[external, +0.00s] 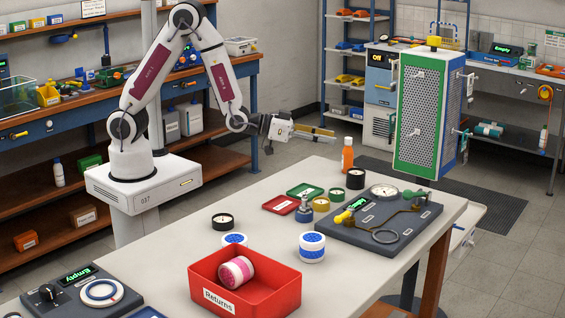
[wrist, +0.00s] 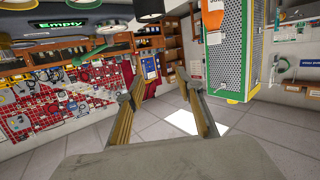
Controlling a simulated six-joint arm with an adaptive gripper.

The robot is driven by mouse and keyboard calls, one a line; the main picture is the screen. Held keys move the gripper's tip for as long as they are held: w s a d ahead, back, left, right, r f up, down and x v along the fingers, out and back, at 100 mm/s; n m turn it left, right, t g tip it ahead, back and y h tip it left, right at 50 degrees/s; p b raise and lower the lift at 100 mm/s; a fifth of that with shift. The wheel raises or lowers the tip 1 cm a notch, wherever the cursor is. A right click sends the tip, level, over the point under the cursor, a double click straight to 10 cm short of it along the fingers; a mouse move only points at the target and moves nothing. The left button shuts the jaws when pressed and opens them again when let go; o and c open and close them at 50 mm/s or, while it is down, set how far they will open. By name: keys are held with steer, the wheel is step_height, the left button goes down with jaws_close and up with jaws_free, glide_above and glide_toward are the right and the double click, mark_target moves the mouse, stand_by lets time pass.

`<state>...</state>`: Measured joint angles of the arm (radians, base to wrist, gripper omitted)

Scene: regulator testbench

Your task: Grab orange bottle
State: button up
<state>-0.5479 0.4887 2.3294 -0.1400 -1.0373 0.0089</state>
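The orange bottle (external: 347,156) stands upright at the far edge of the white table. My gripper (external: 326,133) is in the air to the left of the bottle's top, with its fingers pointing right. In the wrist view the two fingers of my gripper (wrist: 160,82) are spread apart with nothing between them. That view looks upside down. An orange shape with a white label, which looks like the bottle (wrist: 213,20), hangs at its top edge, right of the fingers and apart from them.
A black round container (external: 355,178) stands close beside the bottle. A grey gauge panel (external: 390,234) lies to its right. A tall green-framed perforated cabinet (external: 425,115) stands behind. Green (external: 305,191) and red (external: 281,205) trays and a red Returns bin (external: 265,296) sit nearer.

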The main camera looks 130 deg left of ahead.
mark_target(349, 138)
steer(key=s+a+f+n+y, duration=0.1)
steer(key=s+a+f+y, duration=0.3)
steer(key=a, duration=0.4)
steer(key=shift+s+f+n, duration=0.3)
steer(key=shift+s+f, duration=0.2)
steer(key=shift+s, duration=0.15)
steer(key=shift+a, duration=0.1)
steer(key=shift+x, duration=1.25)
steer(key=shift+w+a, duration=0.1)
steer(key=shift+x, duration=2.45)
steer(key=shift+f, duration=0.1)
jaws_close()
